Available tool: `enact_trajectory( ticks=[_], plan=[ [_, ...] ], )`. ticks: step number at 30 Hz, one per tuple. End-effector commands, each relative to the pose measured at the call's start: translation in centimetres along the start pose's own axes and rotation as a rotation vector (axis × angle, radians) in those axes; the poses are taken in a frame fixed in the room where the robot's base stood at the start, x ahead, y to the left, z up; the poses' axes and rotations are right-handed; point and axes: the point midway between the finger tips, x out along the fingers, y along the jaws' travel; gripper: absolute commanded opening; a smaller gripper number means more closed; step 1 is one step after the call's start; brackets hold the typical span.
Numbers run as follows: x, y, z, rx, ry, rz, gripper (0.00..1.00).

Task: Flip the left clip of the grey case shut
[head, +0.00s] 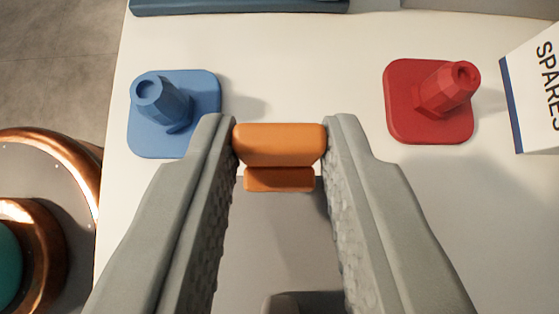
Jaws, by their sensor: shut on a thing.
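My gripper (280,146) comes up from the bottom of the head view, with one grey finger on each side. It is shut on an orange clip (279,140), whose two ends touch the fingertips. A second, narrower orange part (279,180) shows just below the clip. A flat grey surface, which looks like the grey case (285,235), shows between the fingers. My fingers hide its sides, so I cannot tell whether the clip is latched or which clip it is.
A blue square base with a faceted peg (145,130) stands left of the fingertips, a red one (405,115) right. A white SPARES box (535,90) is at the right edge. A blue object (240,6) lies along the top. The white table (300,60) is clear between the pegs.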

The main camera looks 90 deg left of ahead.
Motion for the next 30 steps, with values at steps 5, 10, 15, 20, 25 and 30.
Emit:
enact_trajectory(
  ticks=[5,10,15,20,25,30],
  plan=[
    [-0.15,0.06,0.25,0.001,0.034,0.001,0.03],
    [-0.15,0.04,0.27,0.001,0.044,0.0,0.03],
    [-0.14,0.04,0.28,0.001,0.043,0.0,0.03],
    [-0.13,0.03,0.29,0.001,0.043,0.0,0.35],
    [-0.13,0.02,0.28,0.001,0.042,-0.001,0.47],
    [-0.17,0.01,0.27,0.001,0.042,-0.001,0.47]
  ],
)
